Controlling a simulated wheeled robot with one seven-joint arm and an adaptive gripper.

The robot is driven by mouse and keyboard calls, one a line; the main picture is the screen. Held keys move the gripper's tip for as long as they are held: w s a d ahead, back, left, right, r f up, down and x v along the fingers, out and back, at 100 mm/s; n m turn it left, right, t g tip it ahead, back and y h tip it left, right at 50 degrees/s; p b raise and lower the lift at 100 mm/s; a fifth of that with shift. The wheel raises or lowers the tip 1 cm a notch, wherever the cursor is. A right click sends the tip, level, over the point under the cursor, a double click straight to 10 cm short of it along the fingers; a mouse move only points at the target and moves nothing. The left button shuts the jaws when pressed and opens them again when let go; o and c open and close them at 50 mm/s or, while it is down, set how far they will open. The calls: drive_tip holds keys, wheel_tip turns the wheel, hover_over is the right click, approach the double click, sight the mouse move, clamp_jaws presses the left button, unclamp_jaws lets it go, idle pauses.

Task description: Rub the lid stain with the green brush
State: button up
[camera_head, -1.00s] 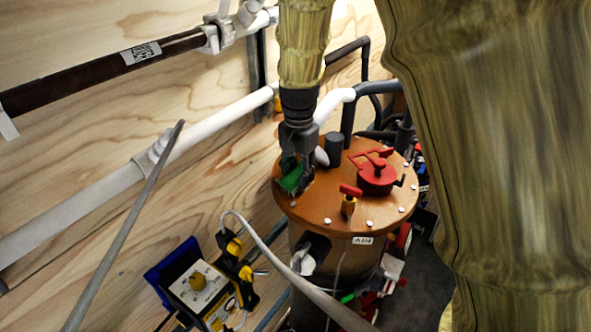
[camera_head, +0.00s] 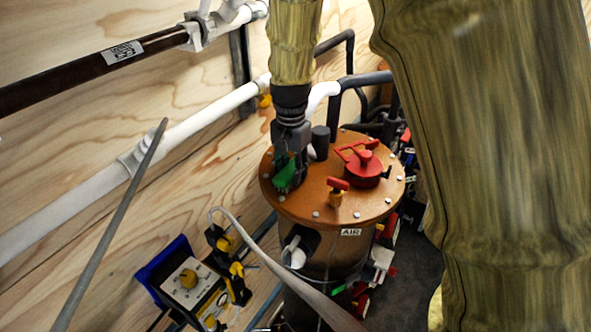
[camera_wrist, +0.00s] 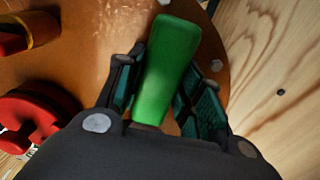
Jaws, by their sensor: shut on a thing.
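The green brush (camera_head: 286,172) is between the fingers of my gripper (camera_head: 290,178), which is shut on it, at the left part of the orange-brown lid (camera_head: 318,205). In the wrist view the green brush (camera_wrist: 168,70) points away from my gripper (camera_wrist: 160,95), with a dark green-padded finger on each side. The brush is low over the lid; I cannot tell whether it touches. The stain cannot be made out clearly; the brush and gripper may cover it. A pale glossy patch (camera_wrist: 82,30) shows on the lid in the wrist view.
A red fitting (camera_head: 363,170), a red-handled brass valve (camera_head: 337,193) and a dark stub (camera_head: 320,140) stand on the lid, with bolts around its rim. White pipes (camera_head: 190,128) run along the plywood wall at left. A yellow-and-black device (camera_head: 190,282) stands lower left.

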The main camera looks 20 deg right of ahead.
drive_tip(key=shift+w+a+f, duration=0.25)
drive_tip(key=shift+w+a, duration=0.6)
drive_tip(key=shift+w, duration=0.1)
drive_tip(key=shift+c, duration=0.4)
drive_tip(key=shift+w+d+r, duration=0.1)
drive_tip(key=shift+d, duration=0.05)
drive_tip(key=shift+s+d+r, duration=0.1)
drive_tip(key=shift+s+d, duration=1.2)
drive_tip(key=shift+s, duration=0.2)
drive_tip(key=shift+w, duration=0.1)
drive_tip(key=shift+w+a+f, duration=0.15)
drive_tip(key=shift+w+a, duration=0.5)
drive_tip(key=shift+w, duration=0.05)
drive_tip(key=shift+w+a+f, duration=0.15)
drive_tip(key=shift+w+a, duration=0.45)
drive_tip(key=shift+w, duration=0.05)
drive_tip(key=shift+c, duration=0.5)
drive_tip(key=shift+r, duration=0.1)
drive_tip(key=shift+w+r, duration=0.3)
drive_tip(key=shift+r, duration=0.3)
drive_tip(key=shift+s+r, duration=0.15)
drive_tip(key=shift+r, duration=2.2)
drive_tip(key=shift+r, duration=0.1)
